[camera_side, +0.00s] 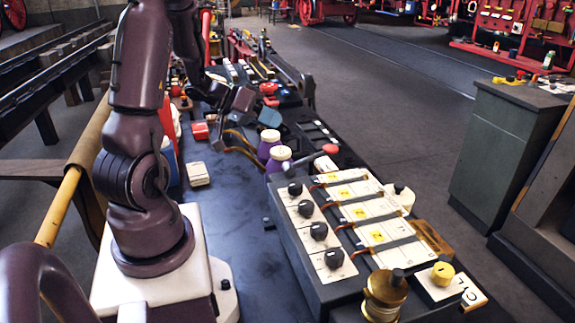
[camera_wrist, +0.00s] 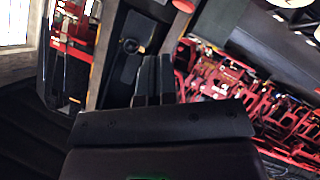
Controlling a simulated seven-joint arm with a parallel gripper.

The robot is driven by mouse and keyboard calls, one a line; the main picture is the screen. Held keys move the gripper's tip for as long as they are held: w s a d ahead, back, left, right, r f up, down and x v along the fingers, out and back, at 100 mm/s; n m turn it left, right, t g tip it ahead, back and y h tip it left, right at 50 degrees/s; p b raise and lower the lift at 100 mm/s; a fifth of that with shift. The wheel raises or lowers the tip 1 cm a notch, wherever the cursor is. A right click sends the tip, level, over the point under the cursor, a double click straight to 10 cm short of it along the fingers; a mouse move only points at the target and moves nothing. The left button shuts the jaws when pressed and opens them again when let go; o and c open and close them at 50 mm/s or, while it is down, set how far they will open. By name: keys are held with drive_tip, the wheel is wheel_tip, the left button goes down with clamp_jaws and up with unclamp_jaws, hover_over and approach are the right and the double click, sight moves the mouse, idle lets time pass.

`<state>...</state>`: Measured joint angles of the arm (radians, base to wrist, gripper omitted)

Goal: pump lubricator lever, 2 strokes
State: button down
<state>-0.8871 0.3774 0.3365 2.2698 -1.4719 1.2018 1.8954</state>
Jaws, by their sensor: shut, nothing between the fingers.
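A lever with a red knob (camera_side: 330,149) and a grey rod shows in the side view, at the far end of a dark box with white panels (camera_side: 310,262). I take it for the lubricator lever; its rod slopes up to the right. My gripper shows in the wrist view as dark fingers close together (camera_wrist: 152,78), shut and empty. In the side view my wrist is up and left of the lever, apart from it; the fingertips are hard to make out there. The lever cannot be made out in the wrist view.
Two purple bottles with pale caps (camera_side: 279,158) stand just left of the lever. Tools crowd the far bench. The blue-grey bench top (camera_side: 235,215) is mostly clear in front.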

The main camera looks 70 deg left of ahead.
sight(284, 166)
drive_tip(key=shift+w+f, duration=0.4)
drive_tip(key=shift+f, duration=1)
drive_tip(key=shift+w+f, duration=0.45)
drive_tip(key=shift+f, duration=0.9)
drive_tip(key=shift+w+f, duration=0.4)
drive_tip(key=shift+f, duration=1)
drive_tip(key=shift+f, duration=0.1)
drive_tip(key=shift+w+f, duration=0.1)
drive_tip(key=shift+f, duration=0.2)
drive_tip(key=shift+w+d+f, duration=0.1)
drive_tip(key=shift+w+f, duration=0.1)
drive_tip(key=shift+f, duration=0.45)
drive_tip(key=shift+s+r, duration=0.5)
drive_tip(key=shift+r, duration=0.15)
